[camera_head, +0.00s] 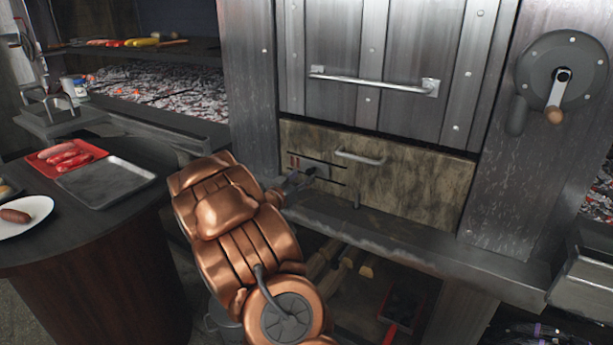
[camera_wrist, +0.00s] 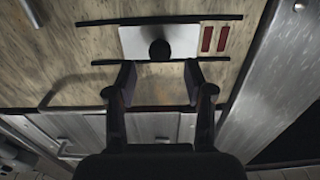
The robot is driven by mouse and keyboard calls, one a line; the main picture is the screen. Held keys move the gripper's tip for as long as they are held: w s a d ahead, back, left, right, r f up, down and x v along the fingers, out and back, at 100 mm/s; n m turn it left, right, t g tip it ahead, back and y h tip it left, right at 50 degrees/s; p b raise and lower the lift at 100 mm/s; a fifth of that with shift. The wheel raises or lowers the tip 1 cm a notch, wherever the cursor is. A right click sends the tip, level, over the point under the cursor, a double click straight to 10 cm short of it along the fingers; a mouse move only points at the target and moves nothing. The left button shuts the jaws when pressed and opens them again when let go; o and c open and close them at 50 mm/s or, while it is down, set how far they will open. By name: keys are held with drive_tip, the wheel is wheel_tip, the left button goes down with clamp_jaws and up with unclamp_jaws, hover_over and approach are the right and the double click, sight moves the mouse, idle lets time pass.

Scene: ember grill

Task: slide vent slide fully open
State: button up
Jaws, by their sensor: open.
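The vent slide is a pale metal plate (camera_head: 309,166) with a dark round knob (camera_head: 322,172), set between two black rails on a worn brown panel (camera_head: 420,190). Two red marks lie left of the plate in the head view. In the wrist view the plate (camera_wrist: 182,38) and knob (camera_wrist: 160,50) are at the upper middle, with the red marks (camera_wrist: 207,38) to the right. My gripper (camera_wrist: 160,80) is open and empty. Its fingertips straddle the knob's line but sit short of it in that picture; exact depth is unclear. In the head view my gripper (camera_head: 298,184) is beside the plate.
A bar handle (camera_head: 360,157) sticks out right of the slide, and a longer one (camera_head: 370,83) is above. A ledge (camera_head: 400,240) runs below the panel. A crank wheel (camera_head: 560,72) is at the right. Trays and sausages lie on the left counter.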

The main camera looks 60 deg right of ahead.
sight(309, 172)
drive_tip(key=shift+w+d, duration=0.1)
drive_tip(key=shift+d, duration=1.6)
drive_tip(key=shift+c, duration=0.3)
clamp_jaws()
